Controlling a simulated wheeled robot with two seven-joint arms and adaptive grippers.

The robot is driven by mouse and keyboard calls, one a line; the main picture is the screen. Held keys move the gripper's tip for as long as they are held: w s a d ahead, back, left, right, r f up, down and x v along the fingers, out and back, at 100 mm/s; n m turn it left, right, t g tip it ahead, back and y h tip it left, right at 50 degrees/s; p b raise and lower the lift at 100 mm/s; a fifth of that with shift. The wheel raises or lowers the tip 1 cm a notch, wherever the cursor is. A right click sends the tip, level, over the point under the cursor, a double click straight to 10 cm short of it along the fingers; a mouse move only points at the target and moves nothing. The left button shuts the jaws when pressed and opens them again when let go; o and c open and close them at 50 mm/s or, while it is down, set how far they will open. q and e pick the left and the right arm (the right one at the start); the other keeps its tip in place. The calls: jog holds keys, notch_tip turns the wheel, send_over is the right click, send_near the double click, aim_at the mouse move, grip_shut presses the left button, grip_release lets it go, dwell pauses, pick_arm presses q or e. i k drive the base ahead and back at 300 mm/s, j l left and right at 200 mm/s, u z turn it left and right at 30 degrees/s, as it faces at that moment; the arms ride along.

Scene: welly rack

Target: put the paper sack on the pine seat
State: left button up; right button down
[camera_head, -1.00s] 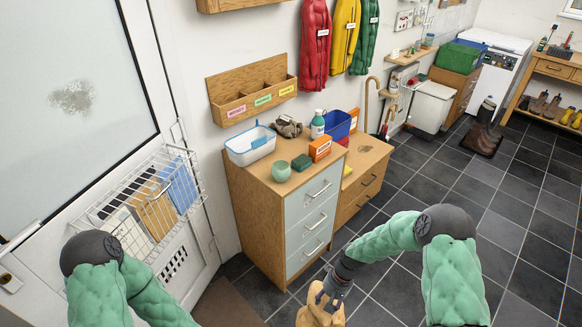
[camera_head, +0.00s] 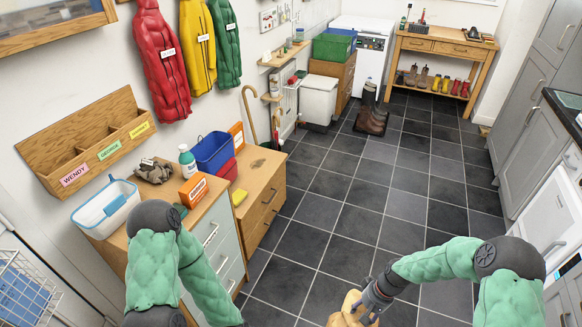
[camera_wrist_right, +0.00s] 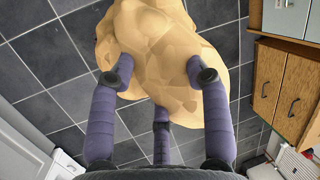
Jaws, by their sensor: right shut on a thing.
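The tan, crumpled paper sack (camera_head: 347,311) is at the bottom edge of the head view, partly cut off. My right gripper (camera_head: 366,306) is shut on it and holds it in front of the dark floor. In the right wrist view the sack (camera_wrist_right: 160,45) fills the upper middle, with the gripper's fingers (camera_wrist_right: 158,85) pressed against it. A low wooden unit with drawers (camera_head: 262,200), left of the sack and farther off, may be the pine seat; I cannot tell for sure. My left arm shows at the left, but its gripper is out of view.
A taller drawer chest (camera_head: 222,232) bears a white tub (camera_head: 106,208), an orange box (camera_head: 193,190) and a bottle (camera_head: 187,161). A blue bin (camera_head: 213,153) stands behind. Boots (camera_head: 371,115) stand on a mat farther back. The tiled floor (camera_head: 375,200) is clear.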

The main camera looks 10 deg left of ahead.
aim_at(262, 166)
jog(key=i+l+z, duration=0.2)
jog(key=i, duration=0.35)
jog(key=i+z, duration=0.15)
jog(key=i, duration=0.35)
jog(key=i+l+u, duration=0.1)
jog(key=i+u, duration=0.35)
jog(key=i+l+u, duration=0.2)
jog(key=u, duration=0.25)
jog(key=i+l+u, duration=0.6)
jog(key=u, duration=0.35)
jog(key=i+l+u, duration=0.1)
jog(key=l+u, duration=0.35)
jog(key=l, duration=0.15)
